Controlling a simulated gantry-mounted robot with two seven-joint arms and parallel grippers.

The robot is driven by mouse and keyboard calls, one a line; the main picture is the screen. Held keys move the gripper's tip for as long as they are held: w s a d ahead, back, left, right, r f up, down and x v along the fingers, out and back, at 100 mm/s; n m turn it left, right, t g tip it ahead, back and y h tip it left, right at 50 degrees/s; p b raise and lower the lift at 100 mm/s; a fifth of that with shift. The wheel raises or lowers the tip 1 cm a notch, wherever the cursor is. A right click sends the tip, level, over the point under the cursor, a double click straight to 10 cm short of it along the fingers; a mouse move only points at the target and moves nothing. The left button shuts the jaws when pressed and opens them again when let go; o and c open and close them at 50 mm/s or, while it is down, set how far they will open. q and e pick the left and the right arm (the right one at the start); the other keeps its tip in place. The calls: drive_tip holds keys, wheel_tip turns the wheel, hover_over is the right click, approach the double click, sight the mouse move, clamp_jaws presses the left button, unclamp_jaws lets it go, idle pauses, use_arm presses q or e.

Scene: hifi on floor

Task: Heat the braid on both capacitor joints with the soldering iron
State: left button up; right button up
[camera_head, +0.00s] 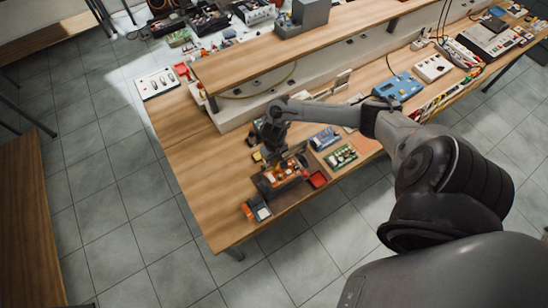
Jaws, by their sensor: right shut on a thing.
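My right gripper (272,151) reaches in from the right and points down over the wooden workbench. It is shut on a slim thing, seemingly the soldering iron, too small and dark to make out for sure. Just below and right of it is a dark tray (262,187) with orange parts (284,174). Whether the held thing touches anything there cannot be told. The capacitor joints and the braid are too small to make out. My left gripper is not in view.
A green board (341,157) and a blue board (325,138) lie right of the tray, with a small red box (318,180) beside it. An orange and dark meter-like device (256,208) lies near the front edge. A raised shelf (300,55) runs behind. The bench's left end (190,150) is clear.

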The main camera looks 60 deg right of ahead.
idle(0.5)
drive_tip(key=shift+s+d+f, duration=0.1)
drive_tip(key=shift+d+f, duration=0.1)
drive_tip(key=shift+f, duration=0.1)
drive_tip(key=shift+s+d+f+b, duration=0.25)
drive_tip(key=shift+d+f+b, duration=0.15)
drive_tip(key=shift+f, duration=0.35)
drive_tip(key=shift+s+d+f+b, duration=0.2)
drive_tip(key=shift+d+f+b, duration=0.2)
drive_tip(key=shift+f, duration=0.3)
drive_tip(key=shift+p, duration=0.3)
drive_tip(key=shift+p, duration=0.55)
drive_tip(key=shift+f, duration=0.4)
idle(1.0)
idle(0.5)
